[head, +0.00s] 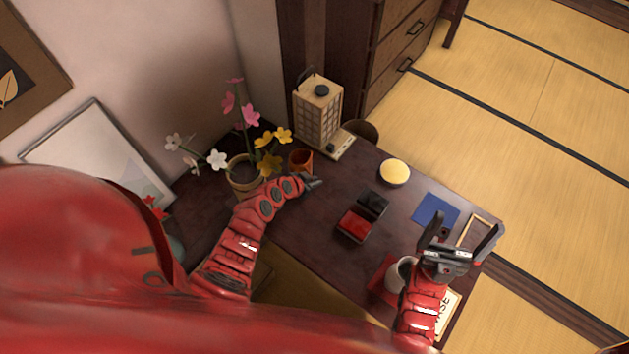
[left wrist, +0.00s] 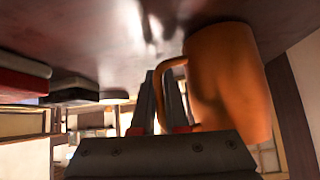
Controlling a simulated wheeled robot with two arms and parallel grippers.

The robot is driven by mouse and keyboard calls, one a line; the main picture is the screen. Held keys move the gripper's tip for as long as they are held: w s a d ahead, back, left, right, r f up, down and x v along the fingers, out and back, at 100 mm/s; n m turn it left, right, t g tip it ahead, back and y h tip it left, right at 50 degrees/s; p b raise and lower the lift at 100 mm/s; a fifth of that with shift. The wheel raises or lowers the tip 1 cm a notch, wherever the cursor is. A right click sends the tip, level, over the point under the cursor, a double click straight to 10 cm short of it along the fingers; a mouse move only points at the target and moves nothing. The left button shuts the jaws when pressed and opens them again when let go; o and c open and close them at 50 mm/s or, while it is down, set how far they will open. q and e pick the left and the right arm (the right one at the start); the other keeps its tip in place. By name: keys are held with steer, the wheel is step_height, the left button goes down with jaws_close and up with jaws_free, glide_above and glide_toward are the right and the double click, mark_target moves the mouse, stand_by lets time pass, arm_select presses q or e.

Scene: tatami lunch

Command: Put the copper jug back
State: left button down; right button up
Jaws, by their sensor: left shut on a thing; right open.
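The copper jug (head: 301,160) is at the back of the dark table, between the flower pot and the paper lantern. It shows large in the left wrist view (left wrist: 232,85), with its handle toward the fingers. My left gripper (head: 314,182) is at the jug's near side, shut on its handle; the fingers (left wrist: 157,100) partly cover the contact. I cannot tell whether the jug's base touches the table. My right gripper (head: 468,236) is open and empty above the table's right end, beside the white cup.
A flower pot (head: 243,178) stands left of the jug, the paper lantern (head: 318,112) behind it. A red and black box (head: 355,225), yellow round item (head: 394,172), blue cloth (head: 435,211) and white cup (head: 397,275) occupy the right. Bare tabletop lies right of the jug.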

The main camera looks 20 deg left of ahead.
arm_select(q)
steer(key=c, duration=0.9)
jaws_free()
steer(key=shift+r, duration=0.15)
steer(key=shift+s+a+r+p, duration=0.2)
steer(key=shift+s+r+p, duration=0.05)
steer(key=shift+s+p, duration=0.05)
steer(key=v, duration=1.1)
